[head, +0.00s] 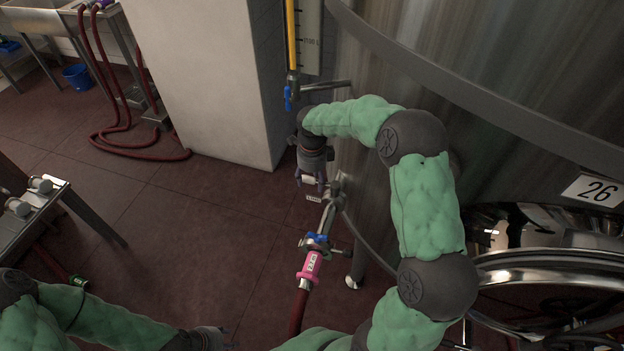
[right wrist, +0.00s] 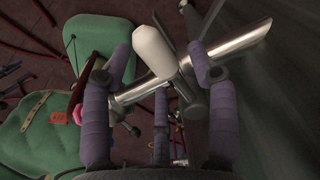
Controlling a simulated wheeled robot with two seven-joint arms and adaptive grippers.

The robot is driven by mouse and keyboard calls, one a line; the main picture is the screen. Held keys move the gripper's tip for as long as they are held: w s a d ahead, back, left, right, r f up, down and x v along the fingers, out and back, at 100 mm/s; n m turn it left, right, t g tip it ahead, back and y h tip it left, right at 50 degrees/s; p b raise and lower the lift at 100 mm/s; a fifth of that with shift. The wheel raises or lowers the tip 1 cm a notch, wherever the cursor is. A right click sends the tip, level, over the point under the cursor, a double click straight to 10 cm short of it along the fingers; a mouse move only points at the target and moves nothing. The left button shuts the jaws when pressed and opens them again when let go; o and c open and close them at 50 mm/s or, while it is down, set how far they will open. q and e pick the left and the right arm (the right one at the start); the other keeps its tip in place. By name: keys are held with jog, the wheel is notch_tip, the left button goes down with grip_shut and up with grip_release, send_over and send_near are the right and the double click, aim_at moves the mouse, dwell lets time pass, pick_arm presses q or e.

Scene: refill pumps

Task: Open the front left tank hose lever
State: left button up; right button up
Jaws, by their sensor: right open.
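The tank hose valve is a metal pipe with a lever on the big steel tank (head: 366,190). The lever has a white rounded handle (right wrist: 153,49), seen large in the right wrist view across the metal pipe (right wrist: 232,50). My right gripper (head: 313,182) is at the valve in the head view. In the right wrist view its purple fingers (right wrist: 163,105) are spread, with the handle and pipe just beyond and between them; I cannot tell if they touch. My left gripper (head: 214,340) is at the bottom edge, partly cut off, away from the valve.
A dark red hose (head: 299,312) joins the valve pipe through a pink fitting (head: 309,265) with a blue part (head: 317,241). A white pillar (head: 205,75) stands behind. A metal table (head: 50,205) is at the left. The middle floor (head: 200,240) is clear.

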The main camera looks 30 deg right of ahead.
grip_shut()
jog(key=shift+s+a+n, duration=0.25)
jog(key=shift+n, duration=0.15)
jog(key=shift+s+a+f+n+p, duration=0.1)
jog(key=shift+s+n+p, duration=0.75)
jog(key=shift+s+n, duration=1.3)
jog(key=shift+s+d+r+n+p, duration=0.1)
jog(key=shift+s+n+p, duration=0.85)
jog(key=shift+n, duration=2.15)
jog(key=shift+s+a+f+n+p, duration=0.1)
jog(key=shift+s+n+p, duration=0.6)
jog(key=shift+s+n, duration=1.5)
jog(key=shift+w+n, duration=0.4)
jog(key=shift+n, duration=0.15)
